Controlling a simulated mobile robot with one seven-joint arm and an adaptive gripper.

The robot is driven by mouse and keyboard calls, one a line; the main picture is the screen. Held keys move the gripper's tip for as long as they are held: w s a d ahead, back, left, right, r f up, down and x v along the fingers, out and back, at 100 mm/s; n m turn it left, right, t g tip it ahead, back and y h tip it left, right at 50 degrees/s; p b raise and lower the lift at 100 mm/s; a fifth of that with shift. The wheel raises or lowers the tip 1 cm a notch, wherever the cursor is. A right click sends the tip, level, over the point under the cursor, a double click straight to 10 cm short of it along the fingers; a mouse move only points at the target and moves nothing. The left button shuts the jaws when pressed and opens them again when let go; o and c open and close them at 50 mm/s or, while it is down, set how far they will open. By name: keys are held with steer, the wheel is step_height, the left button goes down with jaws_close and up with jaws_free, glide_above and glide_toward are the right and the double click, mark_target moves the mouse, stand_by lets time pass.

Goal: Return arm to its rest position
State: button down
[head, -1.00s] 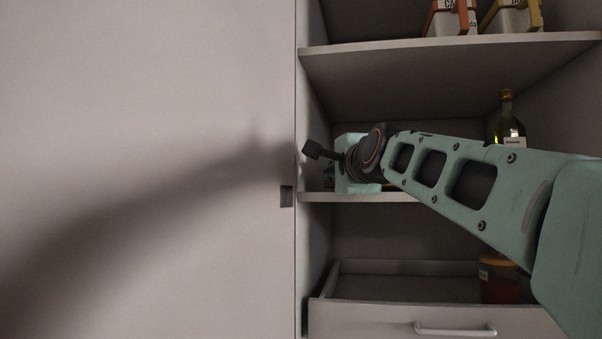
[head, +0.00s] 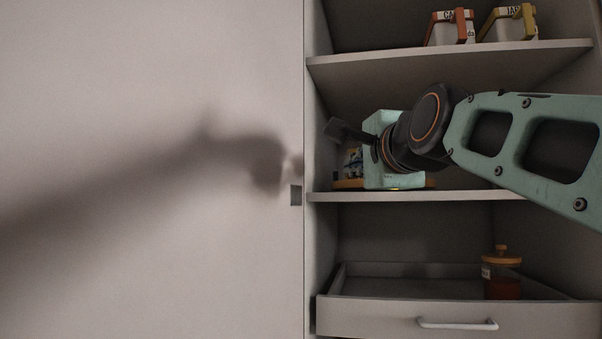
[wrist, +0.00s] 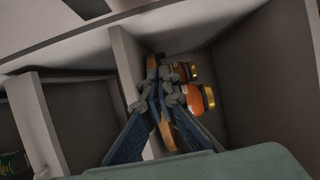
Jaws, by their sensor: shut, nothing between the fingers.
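My arm (head: 535,140) reaches in from the right across the middle opening of the cupboard. Its dark wrist joint (head: 428,118) is in front of the shelf opening.
An open drawer (head: 455,318) with a lidded jar (head: 502,278) is below. Two boxes, one with an orange frame (head: 450,28) and one with a yellow frame (head: 508,25), stand on the upper shelf (head: 450,60). A plain pale panel (head: 150,90) fills the left.

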steer(key=shift+s, duration=0.35)
steer(key=s+f+n+g+h+p, duration=0.1)
steer(key=s+f+n+g+p, duration=0.2)
steer(key=s+f, duration=0.4)
steer(key=s+d+f+n+g+p, duration=0.1)
steer(key=s+f+n+g+p, duration=0.3)
steer(key=f, duration=1.5)
steer(key=s+d+f+n+g+h+p, duration=0.1)
steer(key=s+f+n+g+p, duration=0.2)
steer(key=s+f+n, duration=0.6)
step_height(320, 180, down, 4)
steer(key=shift+s+r+n+g+h, duration=0.1)
steer(key=shift+s+n+g+h, duration=0.2)
steer(key=shift+s+g, duration=0.9)
steer(key=shift+s, duration=0.1)
